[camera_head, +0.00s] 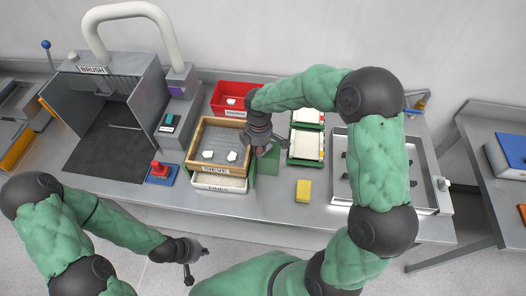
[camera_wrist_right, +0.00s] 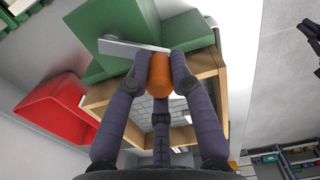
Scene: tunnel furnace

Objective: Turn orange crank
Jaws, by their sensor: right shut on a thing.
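The orange crank handle (camera_wrist_right: 160,74) shows in the right wrist view, with a flat grey crank arm (camera_wrist_right: 128,47) running beside it toward a green housing (camera_wrist_right: 85,42). My right gripper (camera_wrist_right: 162,72) is shut on the orange handle, with fingers on both sides of it. In the head view my right gripper (camera_head: 262,146) is at the right side of the wooden sieve box (camera_head: 192,140), and it mostly hides the crank. My left gripper (camera_head: 194,262) hangs in front of the table, away from everything; its fingers are too small to judge.
A red bin (camera_head: 222,90) stands behind the sieve, and a white fines tray (camera_head: 219,188) sits below it. Green trays (camera_head: 305,160), a yellow block (camera_head: 303,191) and a metal tray (camera_head: 340,197) lie to the right. A brush booth (camera_head: 105,120) and a red button (camera_head: 160,168) stand left.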

